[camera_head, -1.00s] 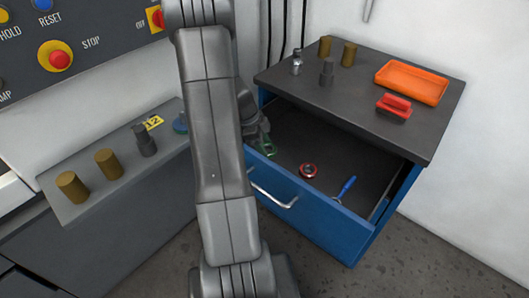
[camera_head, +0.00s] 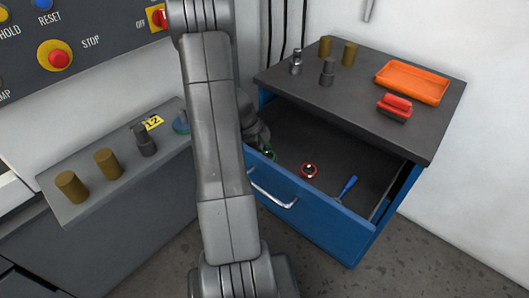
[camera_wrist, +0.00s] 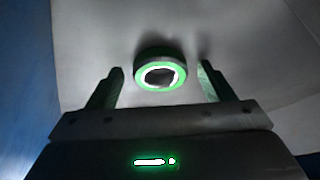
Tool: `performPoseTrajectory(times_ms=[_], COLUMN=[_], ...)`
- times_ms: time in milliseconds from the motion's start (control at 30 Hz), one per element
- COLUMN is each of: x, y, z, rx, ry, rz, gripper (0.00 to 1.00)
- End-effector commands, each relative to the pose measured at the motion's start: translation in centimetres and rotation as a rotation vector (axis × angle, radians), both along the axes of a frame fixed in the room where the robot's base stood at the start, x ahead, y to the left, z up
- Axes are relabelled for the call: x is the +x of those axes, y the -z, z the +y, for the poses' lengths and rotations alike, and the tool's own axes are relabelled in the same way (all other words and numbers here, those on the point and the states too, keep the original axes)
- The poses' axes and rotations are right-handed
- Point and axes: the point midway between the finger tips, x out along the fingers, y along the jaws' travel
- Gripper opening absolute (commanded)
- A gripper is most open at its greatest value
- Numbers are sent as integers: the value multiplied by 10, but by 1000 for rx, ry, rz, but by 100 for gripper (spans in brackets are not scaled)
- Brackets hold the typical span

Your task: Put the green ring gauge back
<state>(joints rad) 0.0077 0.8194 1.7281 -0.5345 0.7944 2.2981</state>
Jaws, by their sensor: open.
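The green ring gauge (camera_wrist: 160,72) lies on the drawer floor in the wrist view, between and just beyond the two fingertips. It looks apart from both fingers. In the head view only a small green part (camera_head: 270,155) shows at the drawer's front left, mostly hidden by my arm. My gripper (camera_wrist: 160,78) is open, with one finger on each side of the ring. The open blue drawer (camera_head: 330,220) also holds a red ring (camera_head: 309,170) to the right of my gripper.
A blue-handled tool (camera_head: 346,188) lies farther right in the drawer. The cabinet top (camera_head: 340,95) overhangs the drawer's back and carries an orange tray (camera_head: 412,83), a red-handled block (camera_head: 394,107) and several cylinders. A ledge (camera_head: 80,205) with cylinders stands at left.

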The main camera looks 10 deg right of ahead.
Motion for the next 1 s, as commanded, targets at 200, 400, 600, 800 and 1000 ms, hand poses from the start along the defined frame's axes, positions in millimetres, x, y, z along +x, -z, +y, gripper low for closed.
performPoseTrajectory(times_ms=[200,400,600,800,1000], x=[2,8,12,14,15], y=[-10,-49,-87,-109,-114], z=[3,18,34,42,44], rx=[0,0,0,-1,-1], ry=[-2,-3,-2,-1,0], rz=[-4,-7,-5,-2,0], gripper=[75,75,75,75,75])
